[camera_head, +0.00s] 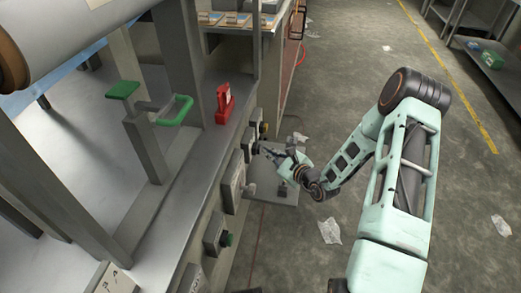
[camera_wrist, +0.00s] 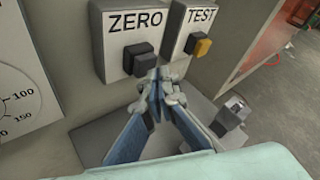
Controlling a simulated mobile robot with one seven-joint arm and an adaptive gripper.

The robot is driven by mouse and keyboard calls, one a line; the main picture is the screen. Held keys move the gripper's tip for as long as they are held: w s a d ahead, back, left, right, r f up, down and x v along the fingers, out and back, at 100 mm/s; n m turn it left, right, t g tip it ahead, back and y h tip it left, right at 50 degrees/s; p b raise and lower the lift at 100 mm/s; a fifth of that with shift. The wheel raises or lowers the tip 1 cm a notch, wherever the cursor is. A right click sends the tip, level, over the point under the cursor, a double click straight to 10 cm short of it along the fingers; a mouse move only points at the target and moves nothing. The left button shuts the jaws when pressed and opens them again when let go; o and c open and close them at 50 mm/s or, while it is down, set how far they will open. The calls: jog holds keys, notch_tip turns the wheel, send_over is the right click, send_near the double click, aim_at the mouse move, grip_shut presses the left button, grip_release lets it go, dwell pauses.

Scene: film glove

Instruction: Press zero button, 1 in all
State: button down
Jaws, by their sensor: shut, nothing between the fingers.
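The zero button (camera_wrist: 138,58) is a dark square button on a grey panel lettered ZERO (camera_wrist: 135,22) in the wrist view. My gripper (camera_wrist: 160,77) is shut and empty. Its fingertips appear just below and in front of the zero button and overlap its lower edge in the picture. I cannot tell whether they touch it. In the head view my gripper (camera_head: 266,149) points left at the machine's side, and the button is too small to make out there.
A yellow button (camera_wrist: 202,48) lettered TEST sits right of the zero panel. A dial (camera_wrist: 18,100) is at the left. Below are a grey shelf (camera_wrist: 82,140) and a small metal part (camera_wrist: 232,112). A red block (camera_head: 224,104) stands on the machine's ledge. The floor at right is mostly clear.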

jog(key=shift+w+a, duration=0.15)
jog(key=shift+a, duration=0.3)
dwell(0.5)
jog(key=shift+s+d, duration=0.3)
jog(key=shift+d, duration=0.55)
jog(key=d, duration=0.1)
jog(key=s+d, duration=0.1)
jog(key=d, duration=0.2)
jog(key=shift+s+d, duration=0.25)
jog(key=shift+d, duration=0.15)
dwell(0.6)
